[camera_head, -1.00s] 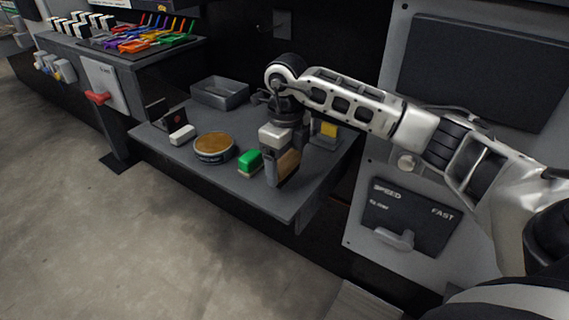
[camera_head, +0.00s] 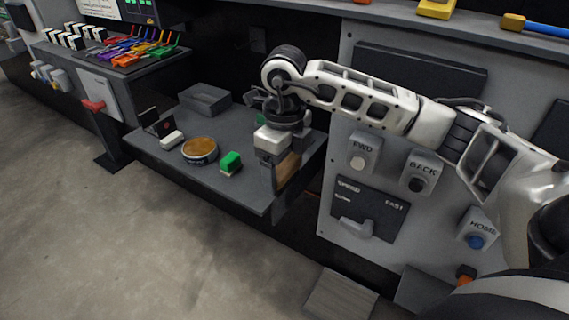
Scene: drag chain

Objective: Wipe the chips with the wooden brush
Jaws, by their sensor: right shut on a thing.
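My right gripper (camera_head: 273,176) points down over the right end of the grey shelf table (camera_head: 185,165). It is shut on the wooden brush (camera_head: 286,169), whose tan wooden side shows between and behind the fingers. The brush's lower end is partly hidden by the gripper, and I cannot tell whether it touches the table. I cannot make out any chips. My left gripper is not in view.
On the table are a green-topped brush (camera_head: 231,162), a round brown-topped tin (camera_head: 200,150), a white block (camera_head: 172,138) and a grey tray (camera_head: 205,99). A control panel with a FWD button (camera_head: 363,152) and a BACK button (camera_head: 420,171) stands to the right. Coloured tools (camera_head: 128,50) lie at the back left.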

